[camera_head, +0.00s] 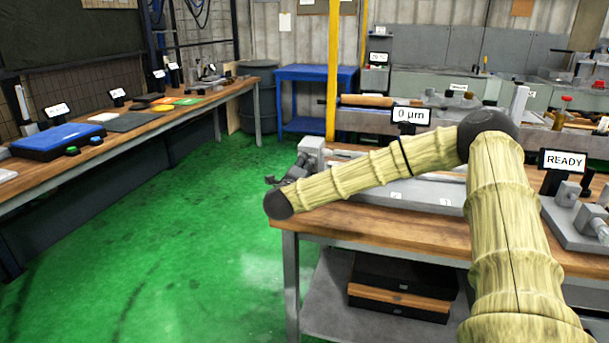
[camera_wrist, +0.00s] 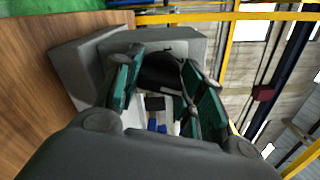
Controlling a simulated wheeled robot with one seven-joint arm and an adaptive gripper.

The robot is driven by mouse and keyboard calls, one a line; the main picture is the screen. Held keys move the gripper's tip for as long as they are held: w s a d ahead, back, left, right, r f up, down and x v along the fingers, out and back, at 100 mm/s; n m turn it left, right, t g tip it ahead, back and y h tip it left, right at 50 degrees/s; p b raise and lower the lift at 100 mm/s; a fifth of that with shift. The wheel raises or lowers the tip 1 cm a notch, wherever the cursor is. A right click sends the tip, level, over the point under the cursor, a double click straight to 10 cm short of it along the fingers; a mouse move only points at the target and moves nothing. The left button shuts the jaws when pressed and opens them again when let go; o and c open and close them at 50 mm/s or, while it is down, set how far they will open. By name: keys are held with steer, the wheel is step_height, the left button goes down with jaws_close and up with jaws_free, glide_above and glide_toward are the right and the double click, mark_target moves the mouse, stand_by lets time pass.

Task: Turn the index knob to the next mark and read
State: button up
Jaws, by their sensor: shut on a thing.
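The index knob appears as a dark round piece (camera_wrist: 163,72) on a grey housing (camera_wrist: 80,62) in the wrist view. My gripper (camera_wrist: 160,66) has its two teal fingers on either side of the knob and is shut on it. In the head view my gripper (camera_head: 284,180) is small and dark, beside a grey device (camera_head: 312,152) at the bench's left end. A display reading "0 µm" (camera_head: 410,114) stands behind my arm. Another display reads "READY" (camera_head: 563,160) at the right.
The wooden bench (camera_head: 350,228) holds a long grey machine bed (camera_head: 400,190), partly hidden by my arm. A grey fixture (camera_head: 585,222) stands at the right. A side table (camera_head: 150,121) with a blue case (camera_head: 56,140) is at the left. The green floor between is clear.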

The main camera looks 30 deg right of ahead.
steer(key=shift+f, duration=0.15)
stand_by(0.4)
steer(key=o, duration=1)
steer(key=shift+s, duration=0.1)
steer(key=v, duration=1.1)
steer(key=shift+s+a, duration=0.3)
